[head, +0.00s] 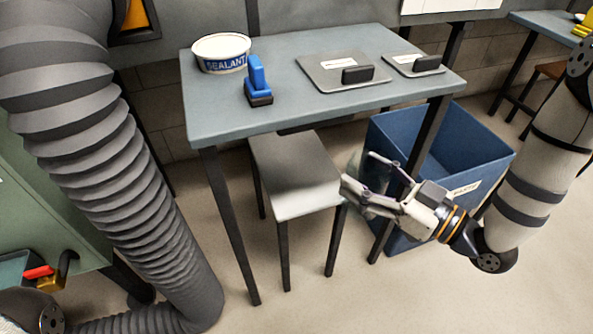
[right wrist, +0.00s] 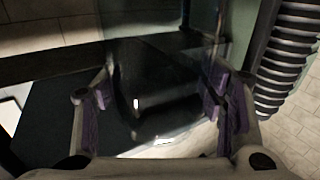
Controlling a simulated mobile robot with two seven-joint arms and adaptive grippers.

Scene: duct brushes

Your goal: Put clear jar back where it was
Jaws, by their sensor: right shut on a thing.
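The clear jar (head: 356,168) is see-through and faint in the head view, in front of the table's right front leg side and by the right end of the stool seat. My right gripper (head: 367,182) is shut on it, below the table top's height in the picture. In the right wrist view the jar (right wrist: 165,85) fills the space between the purple-padded fingers of my right gripper (right wrist: 160,108). Its far end is hard to make out. My left gripper is not in view.
The table (head: 290,105) bears a sealant tub (head: 221,53), a blue-handled brush (head: 258,82) and two grey plates with black handles (head: 343,72) (head: 414,64). A stool (head: 297,172) stands under it, a blue waste bin (head: 480,170) at right. A large grey duct (head: 110,150) fills the left.

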